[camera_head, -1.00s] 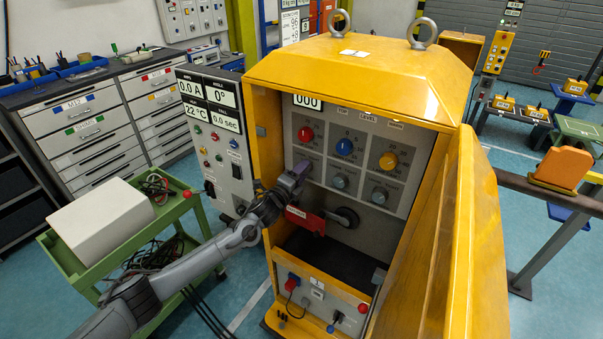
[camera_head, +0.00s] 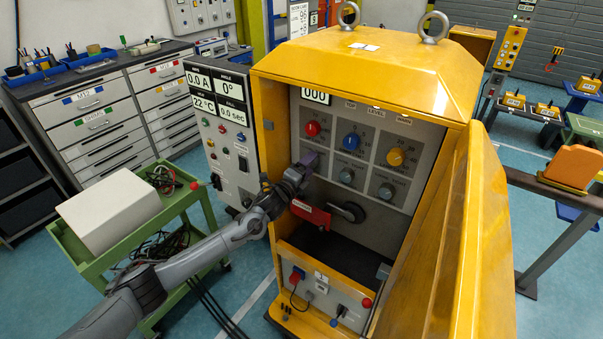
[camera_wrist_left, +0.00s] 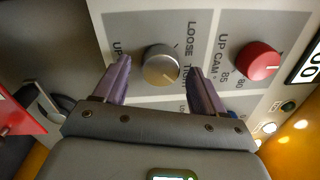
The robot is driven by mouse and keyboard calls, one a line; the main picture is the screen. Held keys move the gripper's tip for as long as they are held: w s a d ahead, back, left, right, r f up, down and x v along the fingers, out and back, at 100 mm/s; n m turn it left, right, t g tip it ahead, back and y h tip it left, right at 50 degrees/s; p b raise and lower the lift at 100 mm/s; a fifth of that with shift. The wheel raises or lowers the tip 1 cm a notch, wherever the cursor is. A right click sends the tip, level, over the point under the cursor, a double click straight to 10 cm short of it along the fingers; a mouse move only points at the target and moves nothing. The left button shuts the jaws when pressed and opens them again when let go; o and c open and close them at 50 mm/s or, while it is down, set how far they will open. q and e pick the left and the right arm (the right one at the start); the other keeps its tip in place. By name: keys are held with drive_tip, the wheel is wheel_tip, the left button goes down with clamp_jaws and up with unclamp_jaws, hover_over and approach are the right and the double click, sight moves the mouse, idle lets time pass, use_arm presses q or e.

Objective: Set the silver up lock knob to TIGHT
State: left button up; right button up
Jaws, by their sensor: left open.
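The silver up lock knob (camera_wrist_left: 161,66) sits on the grey panel, between my left gripper's two purple fingers in the left wrist view. My left gripper (camera_wrist_left: 160,82) is open, one finger on each side of the knob with a gap visible. The LOOSE and TIGHT lettering (camera_wrist_left: 190,55) is to the right of the knob, with the lower part behind a finger. I cannot tell surely which word the knob points at. In the head view, my left gripper (camera_head: 307,163) is at the panel below the red knob (camera_head: 312,129) and hides the silver knob.
Blue (camera_head: 351,142) and yellow (camera_head: 396,157) knobs, with other silver knobs (camera_head: 346,175) below, are to the right. A red tag (camera_head: 311,213) and a black handle (camera_head: 347,212) are just below my gripper. The yellow cabinet door (camera_head: 462,240) stands open at the right.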

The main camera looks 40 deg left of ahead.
use_arm(q)
drive_tip(key=s+d, duration=0.1)
drive_tip(key=s, duration=0.9)
drive_tip(key=shift+s+f+p, duration=0.3)
drive_tip(key=shift+f+p, duration=0.05)
drive_tip(key=shift+f, duration=0.1)
drive_tip(key=s+d+f+n+g, duration=0.1)
drive_tip(key=s+d+f+g, duration=0.2)
drive_tip(key=f, duration=0.6)
drive_tip(key=s+d+f+n+g+h, duration=0.1)
drive_tip(key=s+d+f+n+g, duration=0.3)
drive_tip(key=s+d, duration=0.55)
drive_tip(key=s+d+f+n+g+h, duration=0.1)
drive_tip(key=s+d+f+n+g, duration=0.1)
drive_tip(key=s+d+f+n, duration=0.6)
drive_tip(key=s+d+r+n+g, duration=0.1)
drive_tip(key=s+r+n+g, duration=0.15)
drive_tip(key=s, duration=0.45)
drive_tip(key=s+d+r+n+g, duration=0.1)
drive_tip(key=s+r+g, duration=0.2)
drive_tip(key=s, duration=0.4)
wheel_tip(320, 180, up, 27)
drive_tip(key=p, duration=2.7)
drive_tip(key=shift+s+n+g+p, duration=0.35)
drive_tip(key=shift+s+n+p, duration=0.05)
drive_tip(key=shift+s+n, duration=0.05)
